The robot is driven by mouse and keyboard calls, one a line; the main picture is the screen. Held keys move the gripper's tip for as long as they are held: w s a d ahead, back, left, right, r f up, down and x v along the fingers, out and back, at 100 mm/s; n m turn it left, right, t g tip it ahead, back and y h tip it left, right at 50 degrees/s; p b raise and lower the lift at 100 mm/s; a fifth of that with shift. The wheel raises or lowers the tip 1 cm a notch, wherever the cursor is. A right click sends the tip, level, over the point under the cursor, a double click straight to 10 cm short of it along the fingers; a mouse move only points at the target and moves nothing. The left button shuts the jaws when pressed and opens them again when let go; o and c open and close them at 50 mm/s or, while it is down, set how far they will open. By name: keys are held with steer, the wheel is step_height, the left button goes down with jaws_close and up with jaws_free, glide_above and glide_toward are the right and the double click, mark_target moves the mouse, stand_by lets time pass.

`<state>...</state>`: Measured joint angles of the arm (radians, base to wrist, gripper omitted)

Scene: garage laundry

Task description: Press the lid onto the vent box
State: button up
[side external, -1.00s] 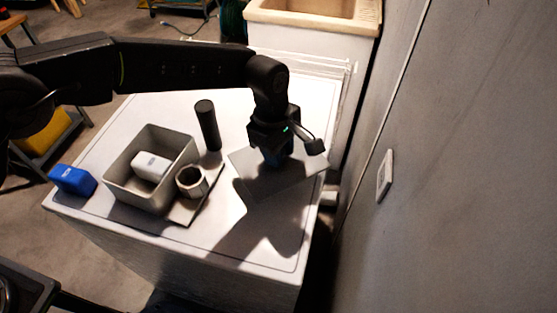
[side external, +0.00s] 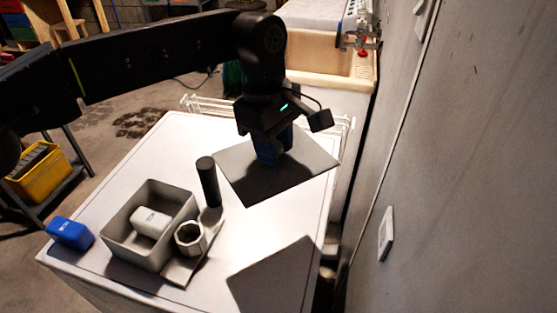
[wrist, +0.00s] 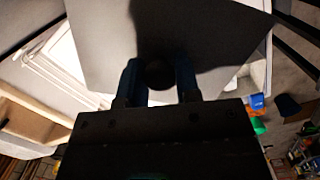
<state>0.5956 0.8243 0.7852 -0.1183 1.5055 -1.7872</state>
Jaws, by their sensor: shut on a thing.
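The lid (side external: 310,172) is a thin, flat grey square plate. My gripper (side external: 273,152) is shut on it from above and holds it in the air, with its shadow on the white top below. In the wrist view, the blue fingers (wrist: 160,80) close on a round dark knob (wrist: 158,74) on the lid (wrist: 100,40). The vent box (side external: 122,236) is an open-topped grey box at the left of the white top, upright, with a white block (side external: 150,222) inside. The lid is to the right of the box and apart from it.
A black cylinder (side external: 208,182) stands upright behind a pale ring (side external: 189,238), close to the box's right side. A blue block (side external: 71,233) lies left of the box. A grey wall with a switch plate (side external: 386,234) runs along the right. The white top (side external: 232,240) is clear at centre.

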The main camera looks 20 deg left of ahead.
mark_target(230, 149)
steer(key=a, duration=0.3)
steer(key=a+r+n, duration=0.1)
steer(key=a, duration=0.1)
steer(key=a+n, duration=0.1)
steer(key=a, duration=0.2)
steer(key=shift+w+a+r, duration=0.2)
steer(key=shift+a, duration=0.15)
steer(key=s+a+f+n+t, duration=0.1)
steer(key=s+a+n, duration=0.25)
steer(key=a, duration=0.45)
steer(key=s+a+f+n, duration=0.1)
steer(key=s+a+n, duration=0.1)
steer(key=s+a, duration=0.45)
steer(key=shift+w+a+f, duration=0.3)
steer(key=shift+f, duration=1.55)
steer(key=shift+w+a+f, duration=0.25)
steer(key=shift+w+f, duration=0.1)
steer(key=shift+f, duration=1.5)
steer(key=shift+w+a+f, duration=0.3)
steer(key=shift+f, duration=1.55)
steer(key=shift+f, duration=0.65)
steer(key=o, duration=1)
steer(key=shift+o, duration=0.4)
